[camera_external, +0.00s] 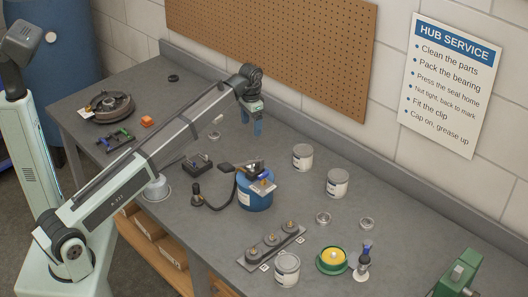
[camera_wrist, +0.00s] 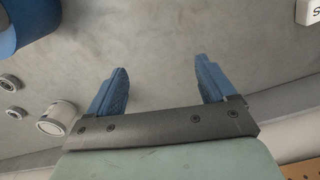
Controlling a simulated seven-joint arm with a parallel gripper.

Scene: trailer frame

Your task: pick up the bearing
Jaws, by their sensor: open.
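Small metal rings lie on the bench: one (camera_external: 323,218) and another (camera_external: 367,222) right of the blue bucket, and one (camera_external: 215,135) left of my gripper. Which is the bearing I cannot tell at this size. My gripper (camera_external: 251,124) is above the back of the bench, pointing down, away from all three. In the wrist view its blue fingers (camera_wrist: 161,66) are apart, with only bare grey surface between them. Two small round metal pieces show at the left edge there, an upper one (camera_wrist: 10,82) and a lower one (camera_wrist: 15,113).
The blue bucket (camera_external: 254,196) stands mid-bench with items on top. Two cans (camera_external: 303,158) (camera_external: 337,184) stand near the wall; a third (camera_external: 287,270) is in front. A brake drum-like part (camera_external: 109,106) lies at the far left. A green machine (camera_external: 460,272) is at right.

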